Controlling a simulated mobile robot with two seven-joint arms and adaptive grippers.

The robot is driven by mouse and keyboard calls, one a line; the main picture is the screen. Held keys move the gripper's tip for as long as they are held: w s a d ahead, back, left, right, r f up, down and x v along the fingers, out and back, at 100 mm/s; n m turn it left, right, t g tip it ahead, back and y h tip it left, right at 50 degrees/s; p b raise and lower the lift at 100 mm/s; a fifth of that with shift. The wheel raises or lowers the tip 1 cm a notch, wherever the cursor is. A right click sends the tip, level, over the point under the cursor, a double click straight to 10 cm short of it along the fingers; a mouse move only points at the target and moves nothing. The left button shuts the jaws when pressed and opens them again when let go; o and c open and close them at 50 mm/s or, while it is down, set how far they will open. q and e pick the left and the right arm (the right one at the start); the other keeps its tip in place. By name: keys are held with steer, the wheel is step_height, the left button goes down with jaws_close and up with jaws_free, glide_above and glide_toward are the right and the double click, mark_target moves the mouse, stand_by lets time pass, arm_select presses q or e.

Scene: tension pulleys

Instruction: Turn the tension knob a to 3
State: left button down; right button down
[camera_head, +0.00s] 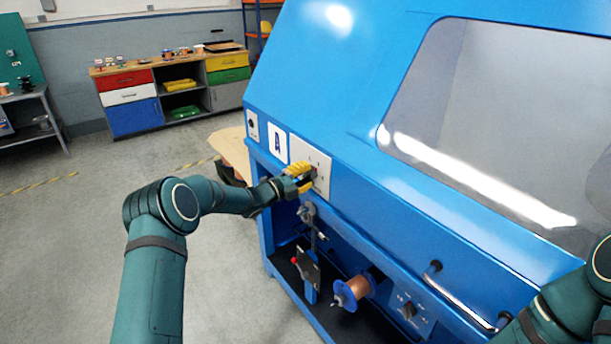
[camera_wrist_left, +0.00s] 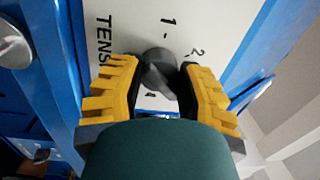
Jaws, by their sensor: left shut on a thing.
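Tension knob a is a dark grey knob (camera_wrist_left: 158,72) on a white dial plate (camera_wrist_left: 135,25) with "TENS…" lettering and the figures 1, 2 and 4 showing in the left wrist view. I cannot tell for sure which figure it points at. My left gripper (camera_head: 307,177), with yellow fingers, is at the plate and shut on the knob, one finger on each side. My right gripper is out of view; only part of that arm shows at the lower right.
The blue machine (camera_head: 335,75) fills the right side, with a large window. Below the plate are a lever arm, a copper spool (camera_head: 357,287), a second knob plate (camera_head: 408,310) and a metal handle (camera_head: 466,300).

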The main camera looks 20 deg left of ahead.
arm_select(q)
steer(key=shift+d+f, duration=0.1)
steer(key=shift+f, duration=0.1)
steer(key=c, duration=0.5)
jaws_free()
steer(key=shift+r, duration=0.1)
steer(key=v, duration=1.2)
